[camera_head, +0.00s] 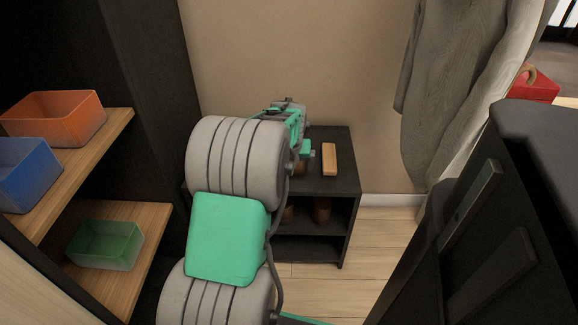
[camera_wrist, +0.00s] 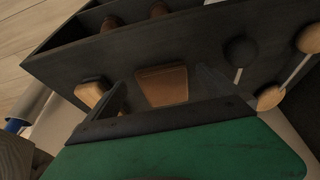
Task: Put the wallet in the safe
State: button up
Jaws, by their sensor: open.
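In the wrist view, a brown, flat, rounded-edged thing (camera_wrist: 163,88), probably the wallet, lies on the dark top of a small shelf unit. My gripper (camera_wrist: 166,92) is open, with its two dark fingers to either side of that thing; I cannot tell whether they touch it. In the head view, my gripper (camera_head: 303,150) is over the shelf unit and partly hidden by my arm. A brown patch (camera_head: 300,168) just below it may be the same thing. I cannot make out a safe in either view.
The black shelf unit (camera_head: 340,218) stands against the wall. A tan block (camera_head: 329,159) lies on its top, right of my gripper. Orange (camera_head: 60,121), blue (camera_head: 25,178) and green bins (camera_head: 105,246) sit on left shelves. Dark furniture (camera_head: 530,190) and a hanging robe (camera_head: 445,90) are right.

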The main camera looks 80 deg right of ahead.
aim_at(290, 171)
jog(key=x, duration=0.3)
jog(key=shift+f+b, duration=0.1)
jog(key=shift+b, duration=0.25)
jog(key=shift+w, duration=0.1)
jog(key=shift+c, duration=0.4)
jog(key=c, duration=1.4)
